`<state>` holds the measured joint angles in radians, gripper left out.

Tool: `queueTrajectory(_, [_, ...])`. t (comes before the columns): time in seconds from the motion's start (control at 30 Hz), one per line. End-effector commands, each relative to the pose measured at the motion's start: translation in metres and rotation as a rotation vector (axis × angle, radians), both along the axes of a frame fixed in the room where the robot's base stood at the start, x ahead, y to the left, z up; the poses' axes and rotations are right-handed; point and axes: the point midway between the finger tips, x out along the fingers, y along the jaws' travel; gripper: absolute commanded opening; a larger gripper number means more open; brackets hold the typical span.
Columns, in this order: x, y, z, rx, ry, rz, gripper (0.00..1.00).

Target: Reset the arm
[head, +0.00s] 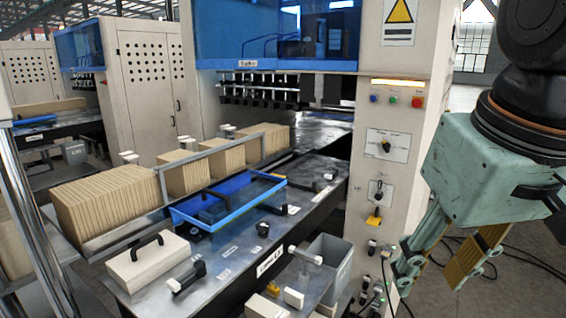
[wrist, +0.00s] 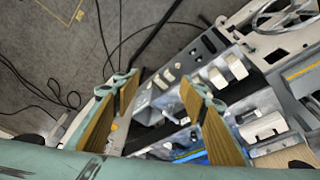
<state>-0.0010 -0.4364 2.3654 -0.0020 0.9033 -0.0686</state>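My gripper (head: 430,278) hangs at the right of the head view, in front of the white machine column. Its body is pale green and its two fingers have tan pads. The fingers point down and stand apart, with nothing between them. In the wrist view my gripper (wrist: 160,86) also shows open and empty, above the floor and the edge of the machine's work area. No held object shows in either view.
The control column (head: 398,150) stands left of my gripper. A grey bin (head: 330,268), a blue tray (head: 228,203), a white block with a black handle (head: 150,262) and kraft stacks (head: 108,205) lie farther left. Cables (head: 520,262) run across the floor.

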Motion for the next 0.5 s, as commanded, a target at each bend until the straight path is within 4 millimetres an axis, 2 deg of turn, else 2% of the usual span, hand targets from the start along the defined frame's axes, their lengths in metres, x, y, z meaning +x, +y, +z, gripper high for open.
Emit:
queueTrajectory(0.3, [-0.054,0.000,-0.026,0.014,-0.022,-0.042,0.39])
queueTrajectory(0.5, [-0.075,0.000,-0.038,0.020,-0.031,-0.059,0.39])
